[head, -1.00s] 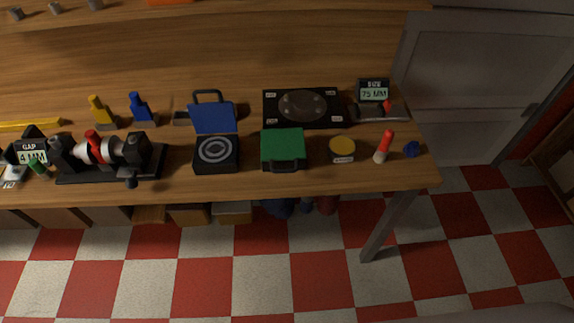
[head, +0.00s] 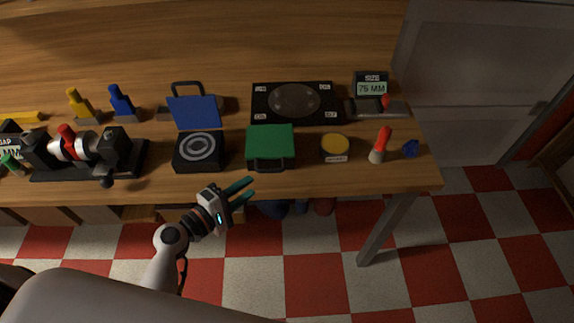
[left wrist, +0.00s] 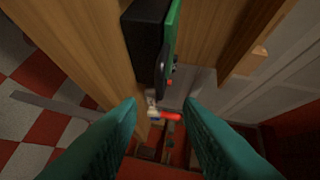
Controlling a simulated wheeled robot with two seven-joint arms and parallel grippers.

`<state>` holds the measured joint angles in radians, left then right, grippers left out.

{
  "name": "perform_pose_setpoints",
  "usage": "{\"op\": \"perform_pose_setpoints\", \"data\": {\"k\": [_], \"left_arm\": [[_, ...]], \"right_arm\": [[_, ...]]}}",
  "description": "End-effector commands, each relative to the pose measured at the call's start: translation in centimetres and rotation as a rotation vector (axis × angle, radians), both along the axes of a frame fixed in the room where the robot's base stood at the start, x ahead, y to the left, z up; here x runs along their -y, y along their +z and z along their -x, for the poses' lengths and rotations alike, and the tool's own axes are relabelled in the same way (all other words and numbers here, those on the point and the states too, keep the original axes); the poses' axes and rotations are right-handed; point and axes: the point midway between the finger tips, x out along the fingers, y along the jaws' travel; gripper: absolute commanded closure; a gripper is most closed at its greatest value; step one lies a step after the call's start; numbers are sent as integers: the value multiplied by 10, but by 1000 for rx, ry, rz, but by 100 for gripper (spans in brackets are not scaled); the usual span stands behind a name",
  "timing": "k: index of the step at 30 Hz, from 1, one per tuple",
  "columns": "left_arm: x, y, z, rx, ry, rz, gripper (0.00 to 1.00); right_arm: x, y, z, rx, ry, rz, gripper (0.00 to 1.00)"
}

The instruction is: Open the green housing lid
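The green housing lid (head: 270,140) is shut on its black box near the front edge of the table, with a dark handle (head: 268,164) on its front side. In the left wrist view the black box (left wrist: 146,44) shows with the green lid (left wrist: 173,38) at its right side. My left gripper (head: 247,190) is in front of the table edge, just below and left of the green-lidded box. Its two teal fingers (left wrist: 160,112) are apart with nothing between them, and it does not touch the handle. My right gripper is not in view.
Left of the green lid stands a black box (head: 198,152) with its blue lid (head: 194,112) raised. A black plate (head: 262,103) lies behind.

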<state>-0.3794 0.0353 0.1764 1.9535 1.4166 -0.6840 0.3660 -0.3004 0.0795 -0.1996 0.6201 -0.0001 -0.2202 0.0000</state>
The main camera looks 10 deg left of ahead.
Motion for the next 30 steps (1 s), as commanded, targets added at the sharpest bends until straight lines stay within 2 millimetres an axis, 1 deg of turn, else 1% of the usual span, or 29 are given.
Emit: {"op": "perform_pose_setpoints", "data": {"k": [5, 12, 15, 21, 30], "left_arm": [[15, -1, -26, 1, 0, 2, 67], [38, -10, -67, -1, 0, 2, 67], [46, -13, -81, -1, 1, -1, 67], [55, -17, -96, -2, -1, -3, 67], [56, -18, -98, -3, 0, -4, 67]], "right_arm": [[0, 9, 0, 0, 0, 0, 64], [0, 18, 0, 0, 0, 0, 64], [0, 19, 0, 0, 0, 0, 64], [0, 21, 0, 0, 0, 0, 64], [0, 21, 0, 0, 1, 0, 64]]}}
